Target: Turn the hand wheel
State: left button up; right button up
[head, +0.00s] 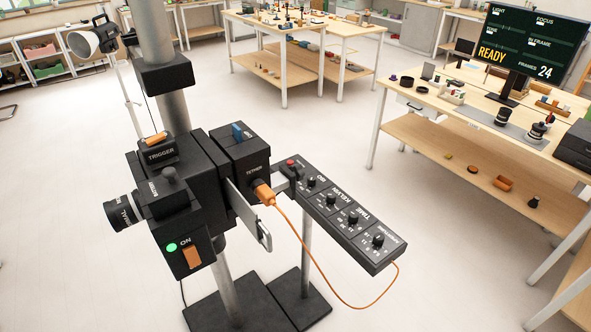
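A black camera rig (207,175) stands on a post at the centre left. I cannot clearly make out a hand wheel on it. A flat silver piece (250,215) sticks out from its right side; I cannot tell whether this is part of a wheel or crank. A dark round knob (169,175) sits on top of the front block, and a lens (122,212) points left. A green lamp (171,247) is lit by an orange switch (192,257) marked ON. Neither of my grippers is in view.
A black control panel (345,215) with several dials stands on a post right of the rig. An orange cable (303,245) hangs in a loop between them. Workbenches (420,145) and a monitor (530,50) reading READY stand at the right. The floor between is clear.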

aim_at(297, 170)
jog(key=i+l+u, duration=0.1)
jog(key=l+u, duration=0.15)
jog(key=l, duration=0.25)
jog(key=l+u, duration=0.2)
jog(key=l, duration=0.3)
jog(key=i+l+u, duration=0.1)
jog(key=l+u, duration=0.15)
jog(key=l, duration=0.25)
jog(key=l+u, duration=0.25)
jog(key=l, duration=0.3)
jog(key=i+l+u, duration=0.25)
jog(key=l, duration=0.15)
jog(key=l+u, duration=0.2)
jog(key=l, duration=0.15)
jog(key=l+u, duration=0.25)
jog(key=l, duration=0.15)
jog(key=l+u, duration=0.35)
jog(key=k+l+u, duration=0.3)
jog(key=l, duration=0.2)
jog(key=l+u, duration=0.35)
jog(key=k+l, duration=0.05)
jog(key=l, duration=0.05)
